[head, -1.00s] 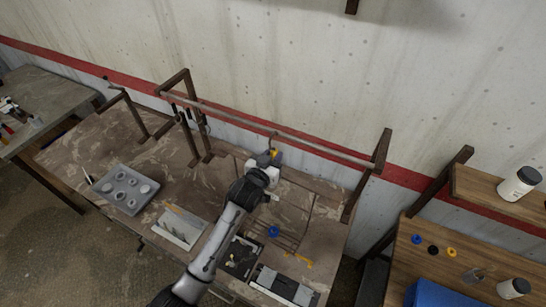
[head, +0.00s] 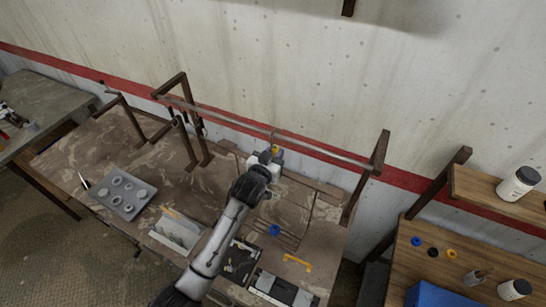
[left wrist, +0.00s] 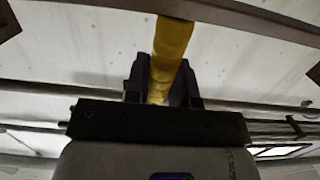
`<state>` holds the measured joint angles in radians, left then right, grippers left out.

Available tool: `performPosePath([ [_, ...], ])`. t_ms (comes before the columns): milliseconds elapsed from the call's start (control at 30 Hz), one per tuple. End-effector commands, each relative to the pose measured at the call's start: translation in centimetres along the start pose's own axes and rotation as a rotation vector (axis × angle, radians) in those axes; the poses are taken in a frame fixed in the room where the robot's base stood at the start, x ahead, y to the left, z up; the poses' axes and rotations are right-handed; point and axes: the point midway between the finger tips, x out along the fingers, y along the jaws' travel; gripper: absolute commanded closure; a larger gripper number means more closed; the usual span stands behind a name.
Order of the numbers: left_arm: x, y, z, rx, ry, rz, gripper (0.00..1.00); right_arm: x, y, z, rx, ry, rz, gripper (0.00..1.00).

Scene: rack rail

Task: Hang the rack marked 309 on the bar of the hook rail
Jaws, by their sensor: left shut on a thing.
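My left gripper (head: 272,161) is shut on a yellow grip (head: 275,149), just in front of the bar. In the left wrist view the yellow grip (left wrist: 170,50) stands between the two dark fingers (left wrist: 163,88). A thin wire frame (head: 312,208), seemingly the held rack, shows below and right of the gripper; my arm hides part of it. No number 309 is legible. The hook rail's bar (head: 330,155) runs between two brown brackets. A small hook end shows near the bar above the grip; I cannot tell whether it touches. My right gripper is not in view.
The bench holds a grey tray of round parts (head: 123,192), a white-grey tray (head: 176,233), a dark tray (head: 240,262), a grey case (head: 284,289), a blue ring (head: 274,230) and a yellow piece (head: 297,262). Dark tools (head: 199,125) hang at the bar's left end. Wooden shelves stand right.

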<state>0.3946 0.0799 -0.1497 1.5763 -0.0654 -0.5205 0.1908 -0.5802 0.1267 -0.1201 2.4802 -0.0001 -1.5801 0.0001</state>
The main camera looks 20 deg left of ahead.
Motion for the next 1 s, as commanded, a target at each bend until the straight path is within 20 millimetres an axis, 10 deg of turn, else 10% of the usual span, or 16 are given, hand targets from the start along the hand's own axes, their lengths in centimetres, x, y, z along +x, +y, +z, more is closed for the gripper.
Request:
performPosePath([
  [1000, 1.7, 0.0, -0.5, 0.000, 0.005, 0.000, 1.00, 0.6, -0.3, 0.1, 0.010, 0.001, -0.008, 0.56],
])
